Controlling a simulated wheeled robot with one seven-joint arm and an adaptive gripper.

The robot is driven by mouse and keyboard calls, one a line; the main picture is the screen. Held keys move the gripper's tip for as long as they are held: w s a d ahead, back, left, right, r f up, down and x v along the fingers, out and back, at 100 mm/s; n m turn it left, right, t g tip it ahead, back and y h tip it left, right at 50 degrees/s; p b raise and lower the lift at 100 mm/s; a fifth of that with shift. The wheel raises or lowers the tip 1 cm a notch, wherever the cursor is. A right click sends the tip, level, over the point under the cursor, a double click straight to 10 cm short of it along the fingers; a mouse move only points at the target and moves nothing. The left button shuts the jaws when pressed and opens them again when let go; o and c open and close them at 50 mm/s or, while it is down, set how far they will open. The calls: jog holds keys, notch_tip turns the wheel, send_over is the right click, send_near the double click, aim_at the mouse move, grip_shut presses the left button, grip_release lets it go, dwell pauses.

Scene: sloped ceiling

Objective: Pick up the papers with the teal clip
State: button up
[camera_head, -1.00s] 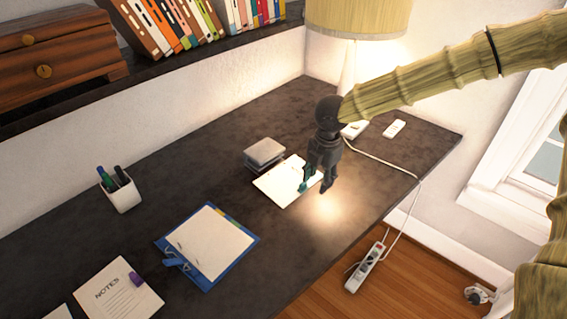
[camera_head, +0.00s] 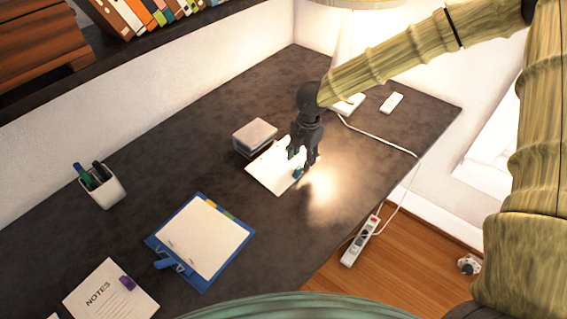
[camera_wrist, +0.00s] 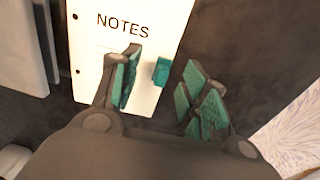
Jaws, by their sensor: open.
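The papers with the teal clip (camera_head: 266,173) lie flat on the dark desk, below the lamp. In the wrist view the white sheet (camera_wrist: 118,50) reads "NOTES". The teal clip (camera_wrist: 161,71) sits on its right edge; it also shows in the head view (camera_head: 298,172). My gripper (camera_head: 302,162) is open and empty over the clip edge. In the wrist view my gripper (camera_wrist: 163,92) has one finger over the sheet and the other over bare desk, with the clip between them and slightly beyond. The gripper hides part of the sheet. I cannot tell whether the fingers touch the desk.
A grey stack (camera_head: 254,136) stands close beside the papers. A blue clipboard (camera_head: 203,240), a notes sheet with a purple clip (camera_head: 108,291) and a pen cup (camera_head: 103,187) are on the near part of the desk. A lamp and cable are behind. The desk's right edge is near.

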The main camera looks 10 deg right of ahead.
aim_at(300, 167)
jog(key=shift+s+a+f+p, duration=0.15)
jog(key=shift+s+f+p, duration=0.3)
jog(key=shift+s, duration=0.1)
jog(key=shift+w+a+f+p, duration=0.15)
jog(key=shift+f+p, duration=0.15)
jog(key=shift+f, duration=1.4)
grip_shut()
